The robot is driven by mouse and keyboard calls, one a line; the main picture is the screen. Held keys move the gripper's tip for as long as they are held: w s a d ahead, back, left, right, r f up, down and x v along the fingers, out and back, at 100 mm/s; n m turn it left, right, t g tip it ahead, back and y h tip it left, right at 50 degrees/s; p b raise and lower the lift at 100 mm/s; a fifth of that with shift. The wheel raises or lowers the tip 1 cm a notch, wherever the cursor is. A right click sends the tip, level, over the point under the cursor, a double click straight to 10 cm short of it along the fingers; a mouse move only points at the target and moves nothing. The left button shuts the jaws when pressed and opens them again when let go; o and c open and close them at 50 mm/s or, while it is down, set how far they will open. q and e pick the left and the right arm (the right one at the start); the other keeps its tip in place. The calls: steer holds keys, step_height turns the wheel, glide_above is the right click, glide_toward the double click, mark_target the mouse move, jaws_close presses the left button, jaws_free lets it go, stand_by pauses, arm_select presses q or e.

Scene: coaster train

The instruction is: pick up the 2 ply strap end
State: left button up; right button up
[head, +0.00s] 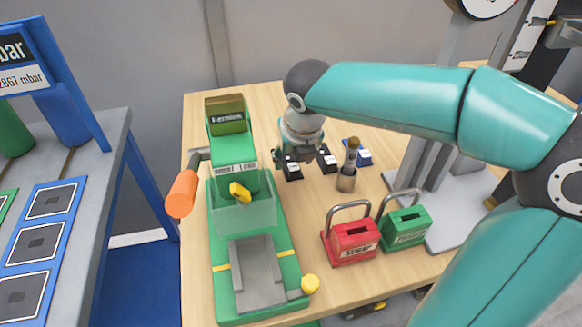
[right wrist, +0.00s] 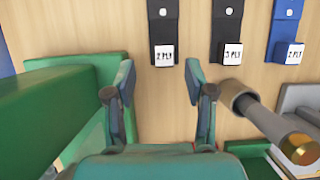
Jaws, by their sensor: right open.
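The 2 ply strap end (right wrist: 163,30) is a black strip with a white "2 PLY" label in the right wrist view. It lies just beyond my right gripper (right wrist: 160,78), roughly in line with the gap between the fingers. The fingers are open with nothing between them. In the head view my right gripper (head: 298,152) is over the table beside the green machine, close to the black strap end (head: 293,172); contact cannot be told. A second black strap end (right wrist: 227,30), labelled "3 PLY", and a blue strap end (right wrist: 285,30) lie to its right. My left gripper does not show.
A green machine (head: 222,290) with an orange handle (head: 181,193) stands left of the strap ends. A cup with a brush (head: 346,180) stands close on the right. Red (head: 351,243) and green (head: 405,230) handled blocks are nearer the front. Bare wood (head: 300,225) lies between.

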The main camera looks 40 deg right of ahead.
mark_target(294, 167)
steer(key=x, duration=0.4)
steer(key=shift+s+d+f+b, duration=0.15)
steer(key=shift+d+b, duration=0.05)
steer(key=shift+b, duration=0.1)
steer(key=shift+c, duration=0.3)
jaws_close()
